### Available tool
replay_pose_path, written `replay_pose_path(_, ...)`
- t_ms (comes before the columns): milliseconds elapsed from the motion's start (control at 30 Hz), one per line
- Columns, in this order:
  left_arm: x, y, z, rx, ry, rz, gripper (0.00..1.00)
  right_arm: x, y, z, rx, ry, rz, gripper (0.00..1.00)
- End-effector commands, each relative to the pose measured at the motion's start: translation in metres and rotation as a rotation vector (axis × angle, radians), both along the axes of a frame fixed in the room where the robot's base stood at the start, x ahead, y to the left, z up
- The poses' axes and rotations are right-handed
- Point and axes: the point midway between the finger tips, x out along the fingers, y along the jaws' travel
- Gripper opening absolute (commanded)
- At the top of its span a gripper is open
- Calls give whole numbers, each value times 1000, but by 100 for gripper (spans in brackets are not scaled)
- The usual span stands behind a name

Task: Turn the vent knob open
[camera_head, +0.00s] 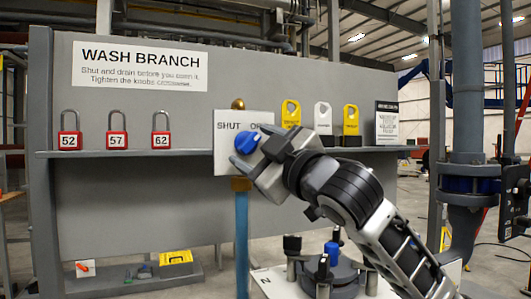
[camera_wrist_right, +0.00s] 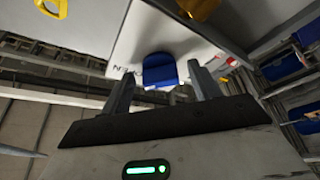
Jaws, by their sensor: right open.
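The blue vent knob (camera_head: 246,141) sits on a white plate (camera_head: 228,165) marked SHUT on the left; the word on the right is partly covered by my gripper. My right gripper (camera_head: 250,150) is at the plate from the lower right, its fingers open around the knob. In the right wrist view the knob (camera_wrist_right: 159,70) lies between the two fingertips (camera_wrist_right: 160,75), with visible gaps, so it does not look clamped. Part of the OPEN lettering shows beside it there, upside down. Which way the knob points is unclear. My left gripper is not in view.
A grey panel with a shelf (camera_head: 185,152) stands behind. Red padlocks (camera_head: 116,140) are on the shelf at left, yellow and white tags (camera_head: 322,117) at right. A blue pipe (camera_head: 241,240) runs down below the plate. A dark fitting (camera_head: 328,272) stands at lower right.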

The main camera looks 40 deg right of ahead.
Motion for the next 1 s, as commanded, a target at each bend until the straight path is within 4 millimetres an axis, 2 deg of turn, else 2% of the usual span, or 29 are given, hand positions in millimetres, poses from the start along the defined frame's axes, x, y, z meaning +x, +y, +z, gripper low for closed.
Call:
replay_pose_path(167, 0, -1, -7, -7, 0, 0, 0, -17, -1, -7, -4, -2, -2, 62)
replay_pose_path(500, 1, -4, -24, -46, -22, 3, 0, -92, -4, -33, -3, 0, -2, 62)
replay_pose_path(700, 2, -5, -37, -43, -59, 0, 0, -128, -6, -44, -3, -4, -3, 62)
replay_pose_path(833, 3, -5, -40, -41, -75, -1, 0, -143, -7, -45, -1, -2, -3, 62)
replay_pose_path(1000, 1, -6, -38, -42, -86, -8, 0, -152, -7, -45, 0, 1, -1, 62)
